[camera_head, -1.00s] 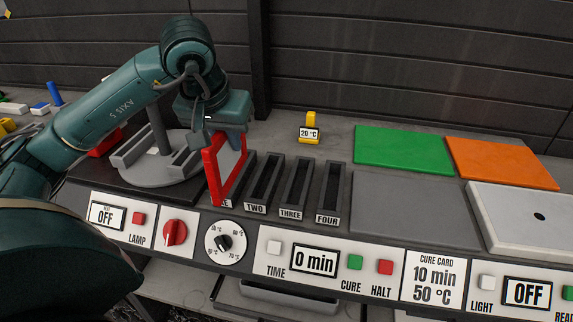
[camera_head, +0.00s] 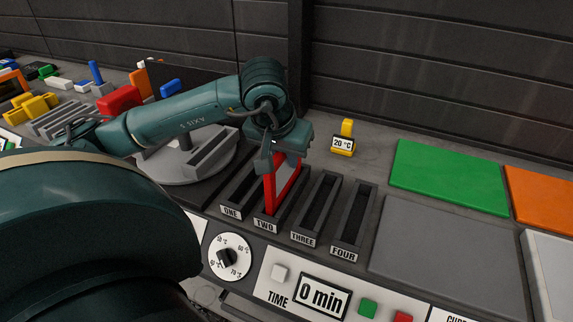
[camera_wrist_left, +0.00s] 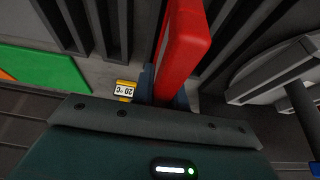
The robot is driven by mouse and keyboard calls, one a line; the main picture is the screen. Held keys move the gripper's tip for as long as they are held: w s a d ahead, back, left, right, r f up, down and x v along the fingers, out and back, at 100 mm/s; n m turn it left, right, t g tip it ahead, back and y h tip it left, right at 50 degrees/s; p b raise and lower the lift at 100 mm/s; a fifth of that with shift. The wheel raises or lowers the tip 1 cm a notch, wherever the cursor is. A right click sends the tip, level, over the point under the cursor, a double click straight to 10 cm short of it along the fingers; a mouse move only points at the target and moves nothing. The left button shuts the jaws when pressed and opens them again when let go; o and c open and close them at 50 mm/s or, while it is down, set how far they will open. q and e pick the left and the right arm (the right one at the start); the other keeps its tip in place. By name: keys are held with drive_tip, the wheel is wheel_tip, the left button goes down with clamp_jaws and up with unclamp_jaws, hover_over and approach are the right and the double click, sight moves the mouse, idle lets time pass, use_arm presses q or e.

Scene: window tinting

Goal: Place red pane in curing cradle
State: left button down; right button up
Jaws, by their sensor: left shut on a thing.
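The red pane (camera_head: 269,193), a red frame around a paler centre, stands upright at slot TWO (camera_head: 265,226) of the curing cradle. My left gripper (camera_head: 287,150) is shut on its upper edge from above. In the left wrist view the red pane (camera_wrist_left: 186,42) extends out from between the fingers. I cannot tell whether its lower edge is inside the slot or just above it. Slot ONE (camera_head: 231,211), slot THREE (camera_head: 303,239) and slot FOUR (camera_head: 345,252) look empty. My right gripper is not in view.
A yellow 20 °C marker (camera_head: 343,140) stands behind the cradle. A grey round turntable (camera_head: 165,172) is left of it. A green sheet (camera_head: 449,177), an orange sheet (camera_head: 545,200) and a bare grey plate (camera_head: 440,245) lie right. The control panel (camera_head: 262,290) runs along the front.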

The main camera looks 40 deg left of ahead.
use_arm(q)
wheel_tip(320, 180, down, 2)
drive_tip(key=shift+f, duration=0.1)
drive_tip(key=shift+f, duration=0.15)
drive_tip(key=c, duration=1.4)
unclamp_jaws()
